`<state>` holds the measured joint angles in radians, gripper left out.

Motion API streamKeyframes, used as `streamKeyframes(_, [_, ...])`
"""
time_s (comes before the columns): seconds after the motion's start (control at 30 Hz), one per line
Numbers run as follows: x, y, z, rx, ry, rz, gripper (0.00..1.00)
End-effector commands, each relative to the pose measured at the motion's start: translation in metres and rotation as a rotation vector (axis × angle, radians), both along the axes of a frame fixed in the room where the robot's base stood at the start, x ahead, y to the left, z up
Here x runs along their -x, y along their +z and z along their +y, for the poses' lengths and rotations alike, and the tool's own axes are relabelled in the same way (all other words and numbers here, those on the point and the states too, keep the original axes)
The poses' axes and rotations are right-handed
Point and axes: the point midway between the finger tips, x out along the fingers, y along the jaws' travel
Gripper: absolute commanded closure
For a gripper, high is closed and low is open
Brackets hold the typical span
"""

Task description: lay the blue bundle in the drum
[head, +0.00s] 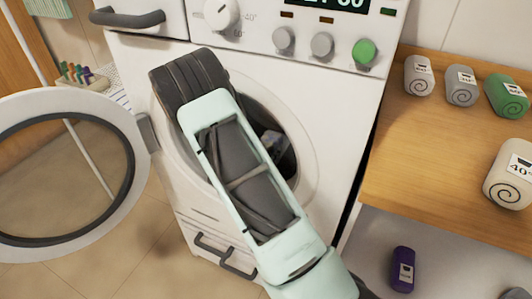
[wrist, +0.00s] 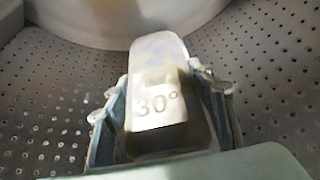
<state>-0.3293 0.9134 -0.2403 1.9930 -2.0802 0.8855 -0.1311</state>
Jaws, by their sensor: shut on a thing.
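My gripper (wrist: 162,86) is shut on a rolled bundle (wrist: 158,60) with a 30° label, seen in the wrist view between its two fingers. Strong light washes out its colour, but faint blue shows on its top. The perforated grey wall of the drum (wrist: 45,115) surrounds gripper and bundle, so they are inside the drum. I cannot tell whether the bundle touches the drum. In the head view my arm hides the gripper and much of the drum opening (head: 284,165).
The washer's round door (head: 130,118) stands open at left. On the wooden top (head: 405,165) at right are a pale bundle (head: 419,76), a grey one (head: 462,86), a green one (head: 507,95) and a cream one (head: 508,175).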

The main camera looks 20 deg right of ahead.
Motion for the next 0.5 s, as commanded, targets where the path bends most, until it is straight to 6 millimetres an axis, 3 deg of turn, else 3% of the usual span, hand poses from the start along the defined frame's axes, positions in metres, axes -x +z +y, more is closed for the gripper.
streamKeyframes(0.07, [-0.0004,-0.0107,-0.0002,0.001,0.000,-0.002,0.78])
streamKeyframes(0.43, [-0.0004,-0.0151,-0.0002,-0.001,-0.001,-0.002,0.78])
streamKeyframes(0.47, [-0.0001,-0.0154,0.0000,-0.001,0.000,-0.001,0.47])
streamKeyframes(0.5, [-0.0001,-0.0142,0.0000,-0.001,0.000,-0.001,0.43])
